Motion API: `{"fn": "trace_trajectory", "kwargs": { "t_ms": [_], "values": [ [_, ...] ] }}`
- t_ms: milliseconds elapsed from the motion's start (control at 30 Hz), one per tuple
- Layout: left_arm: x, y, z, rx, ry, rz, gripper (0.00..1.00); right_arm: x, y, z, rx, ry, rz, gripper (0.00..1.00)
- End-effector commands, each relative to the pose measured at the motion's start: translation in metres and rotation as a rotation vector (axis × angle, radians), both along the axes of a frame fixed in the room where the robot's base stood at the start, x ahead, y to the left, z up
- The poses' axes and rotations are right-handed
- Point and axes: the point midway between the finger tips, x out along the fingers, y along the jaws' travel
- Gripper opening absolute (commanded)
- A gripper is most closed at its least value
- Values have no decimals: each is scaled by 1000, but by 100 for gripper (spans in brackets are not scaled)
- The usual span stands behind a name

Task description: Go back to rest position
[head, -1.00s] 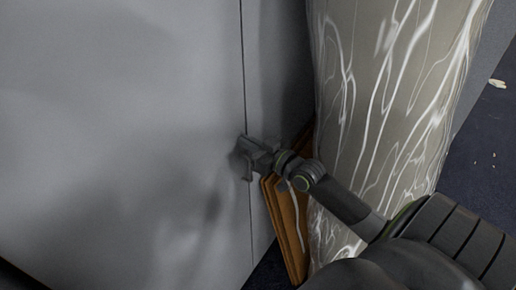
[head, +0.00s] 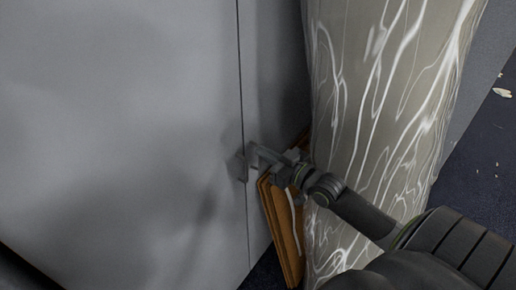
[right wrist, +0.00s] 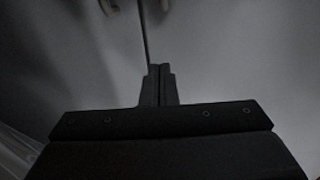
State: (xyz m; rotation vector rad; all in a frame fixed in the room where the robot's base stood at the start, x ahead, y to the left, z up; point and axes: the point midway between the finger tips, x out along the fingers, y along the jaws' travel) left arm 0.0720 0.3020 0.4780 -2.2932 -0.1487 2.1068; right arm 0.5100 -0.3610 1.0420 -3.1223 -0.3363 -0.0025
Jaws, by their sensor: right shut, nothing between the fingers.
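My right gripper (head: 250,160) comes in from the lower right in the head view. Its fingertips are close to a large grey panel (head: 110,130), near a thin dark vertical seam (head: 241,90). I cannot tell whether they touch it. In the right wrist view the two fingers of my right gripper (right wrist: 158,72) are together with nothing between them, in front of the grey surface (right wrist: 240,60) and in line with the seam. My left gripper is in neither view.
A wide patterned pillar-like object (head: 385,120), grey-brown with white veins, stands just right of the panel, behind my right arm. Brown wooden boards (head: 283,235) lean between them. Dark floor (head: 485,165) with small pale scraps (head: 502,92) shows at the right.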

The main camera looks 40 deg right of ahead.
Motion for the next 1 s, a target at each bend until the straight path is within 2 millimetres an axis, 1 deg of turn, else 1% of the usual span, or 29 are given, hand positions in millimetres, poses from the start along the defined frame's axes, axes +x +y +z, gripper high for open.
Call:
{"fn": "trace_trajectory", "kwargs": {
  "t_ms": [33,200,300,400,567,833,933,1000],
  "values": [
    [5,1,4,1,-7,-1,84,-8,-3,1,-3,3,0,0],
    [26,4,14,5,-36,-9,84,-34,-11,2,-2,6,0,0],
    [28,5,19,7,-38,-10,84,-46,-15,2,-1,5,1,0],
    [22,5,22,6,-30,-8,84,-55,-18,1,0,3,1,0],
    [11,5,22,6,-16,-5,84,-61,-20,1,0,1,1,0],
    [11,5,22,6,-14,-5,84,-62,-20,-1,-1,5,1,0],
    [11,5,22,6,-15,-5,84,-65,-14,-9,-9,40,-4,0],
    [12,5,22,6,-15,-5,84,-70,-7,-20,-23,93,-11,0]
  ]
}}
